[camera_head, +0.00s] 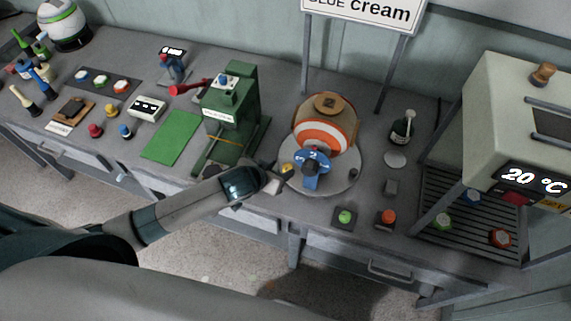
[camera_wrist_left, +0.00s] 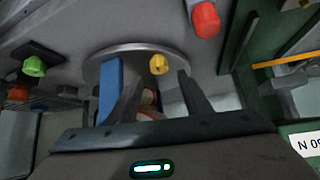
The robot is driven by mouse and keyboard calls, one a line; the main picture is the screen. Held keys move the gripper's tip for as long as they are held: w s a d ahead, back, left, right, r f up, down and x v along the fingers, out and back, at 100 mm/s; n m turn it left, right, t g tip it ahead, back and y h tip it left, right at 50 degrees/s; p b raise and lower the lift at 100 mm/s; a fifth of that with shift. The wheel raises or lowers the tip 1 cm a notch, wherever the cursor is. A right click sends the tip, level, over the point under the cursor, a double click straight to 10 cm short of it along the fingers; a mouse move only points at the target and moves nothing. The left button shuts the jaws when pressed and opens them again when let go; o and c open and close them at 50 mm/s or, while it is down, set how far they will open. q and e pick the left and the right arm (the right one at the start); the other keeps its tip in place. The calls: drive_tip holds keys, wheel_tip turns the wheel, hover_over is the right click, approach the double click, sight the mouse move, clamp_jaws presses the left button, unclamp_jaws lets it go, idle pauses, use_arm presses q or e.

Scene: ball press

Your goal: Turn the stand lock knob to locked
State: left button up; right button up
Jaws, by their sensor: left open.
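A small yellow knob (camera_head: 286,168) sits on the left edge of a round grey stand (camera_head: 345,180), which carries an orange-and-white striped ball (camera_head: 325,134) with a brown cap. I take this to be the stand lock knob; its setting is not readable. My left gripper (camera_head: 279,179) is beside the stand's left rim, close to the knob. In the left wrist view the fingers (camera_wrist_left: 160,88) are open and empty, with the yellow knob (camera_wrist_left: 158,65) ahead, between the two tips and apart from them. My right gripper is not in view.
A blue numbered part (camera_head: 312,168) stands at the ball's front, right of the knob. The green press (camera_head: 231,115) with a red handle (camera_head: 188,88) is to the left. A heater-like unit (camera_head: 500,120) stands right.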

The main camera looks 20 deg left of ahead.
sight(287, 166)
use_arm(q)
drive_tip(key=shift+p+x, duration=0.5)
drive_tip(key=shift+x, duration=2)
drive_tip(key=c, duration=1.1)
